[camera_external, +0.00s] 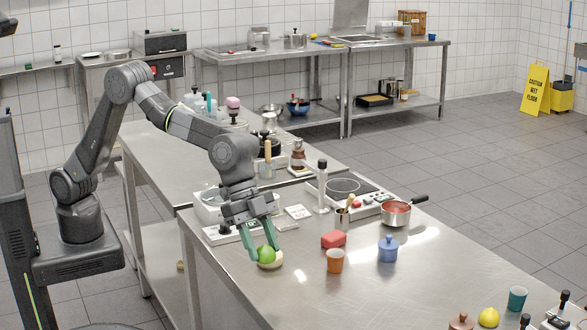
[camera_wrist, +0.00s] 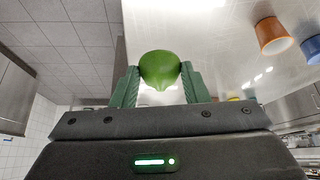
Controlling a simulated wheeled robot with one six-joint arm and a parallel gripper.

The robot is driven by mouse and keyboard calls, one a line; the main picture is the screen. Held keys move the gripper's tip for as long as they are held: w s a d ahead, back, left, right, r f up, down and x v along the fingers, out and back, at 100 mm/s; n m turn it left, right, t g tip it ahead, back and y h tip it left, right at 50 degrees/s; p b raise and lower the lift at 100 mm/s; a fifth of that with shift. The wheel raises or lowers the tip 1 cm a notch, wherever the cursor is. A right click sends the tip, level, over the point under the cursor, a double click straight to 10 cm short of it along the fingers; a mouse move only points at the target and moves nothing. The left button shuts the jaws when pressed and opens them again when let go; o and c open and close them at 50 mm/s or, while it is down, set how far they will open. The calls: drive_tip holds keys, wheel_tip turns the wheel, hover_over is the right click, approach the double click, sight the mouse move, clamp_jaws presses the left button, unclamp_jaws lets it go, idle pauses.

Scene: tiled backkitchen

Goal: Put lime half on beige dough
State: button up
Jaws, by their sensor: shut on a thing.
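The lime half (camera_external: 266,254) is bright green and sits between the green fingers of my gripper (camera_external: 263,250). In the wrist view the lime half (camera_wrist: 160,68) fills the gap between both fingertips (camera_wrist: 160,76), and the gripper is shut on it. The beige dough (camera_external: 271,265) is a pale round lump on the steel table, directly below the lime half in the external view. The lime half overlaps the dough there; I cannot tell whether they touch. The dough is not visible in the wrist view.
An orange cup (camera_external: 335,262), a red block (camera_external: 334,240), a blue jar (camera_external: 388,249) and a saucepan (camera_external: 396,214) stand to the right on the steel table (camera_external: 300,300). The orange cup also shows in the wrist view (camera_wrist: 271,36). The table's front left edge is close to the dough.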

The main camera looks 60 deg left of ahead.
drive_tip(key=w+a+r+n+t+p, duration=0.1)
drive_tip(key=w+a+r+n+p, duration=0.1)
drive_tip(key=w+a+r+p, duration=0.5)
drive_tip(key=a+f, duration=0.1)
drive_tip(key=f, duration=0.1)
drive_tip(key=s+a+f+b, duration=0.1)
drive_tip(key=f, duration=0.2)
drive_tip(key=a+f+b, duration=0.1)
drive_tip(key=f, duration=0.1)
drive_tip(key=shift+s+f, duration=0.15)
drive_tip(key=shift+f, duration=2.1)
drive_tip(key=shift+f, duration=0.1)
drive_tip(key=shift+f, duration=0.15)
drive_tip(key=o, duration=1)
drive_tip(key=shift+c, duration=0.2)
